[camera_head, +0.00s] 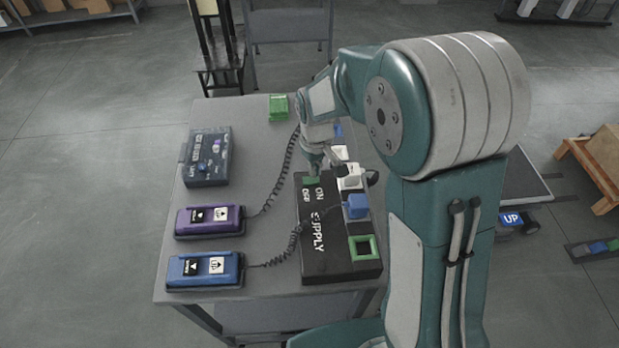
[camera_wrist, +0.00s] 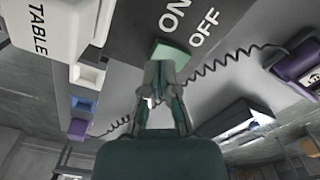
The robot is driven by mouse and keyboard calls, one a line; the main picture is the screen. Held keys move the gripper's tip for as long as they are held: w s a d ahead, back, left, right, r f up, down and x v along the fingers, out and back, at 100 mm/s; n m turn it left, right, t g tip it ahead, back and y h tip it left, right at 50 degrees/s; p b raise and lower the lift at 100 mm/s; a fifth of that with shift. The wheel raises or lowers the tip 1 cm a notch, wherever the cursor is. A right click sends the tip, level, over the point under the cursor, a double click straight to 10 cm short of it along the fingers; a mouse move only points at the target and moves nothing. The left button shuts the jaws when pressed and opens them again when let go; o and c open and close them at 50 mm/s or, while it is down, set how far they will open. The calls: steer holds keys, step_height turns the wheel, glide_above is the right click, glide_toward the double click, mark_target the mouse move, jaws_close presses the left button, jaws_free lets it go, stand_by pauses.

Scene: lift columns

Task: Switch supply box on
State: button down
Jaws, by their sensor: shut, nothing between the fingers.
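The black supply box (camera_head: 322,250) lies on the grey table, with ON, OFF and SUPPLY lettering on its top. Its green switch (camera_head: 311,181) is at the far left end of the box, beside the lettering. In the wrist view the green switch (camera_wrist: 170,58) stands next to ON and OFF. My gripper (camera_head: 318,163) is shut and empty, just above that end of the box. In the wrist view the fingertips (camera_wrist: 159,70) are right at the switch and overlap its edge; I cannot tell if they touch it.
A blue plug (camera_head: 355,206) and a green socket (camera_head: 363,247) are on the box's right side. A dark control box (camera_head: 207,157) and green block (camera_head: 278,107) stand farther back.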

mark_target(316, 179)
steer(key=shift+f, duration=0.8)
stand_by(0.4)
steer(key=shift+r, duration=3.5)
steer(key=shift+s+r, duration=0.1)
steer(key=shift+r, duration=0.1)
steer(key=s+d+r+m+t, duration=0.2)
steer(key=s+d+r, duration=0.1)
steer(key=s, duration=0.4)
steer(key=s+d+r+m+t, duration=0.1)
steer(key=s+d+r+m, duration=0.1)
steer(key=s+r, duration=0.3)
steer(key=s+d+r+m+t, duration=0.2)
steer(key=s+d+r, duration=0.2)
steer(key=s, duration=0.5)
steer(key=shift+d+r+t, duration=0.15)
steer(key=shift+r+t, duration=0.15)
steer(key=shift+r, duration=0.1)
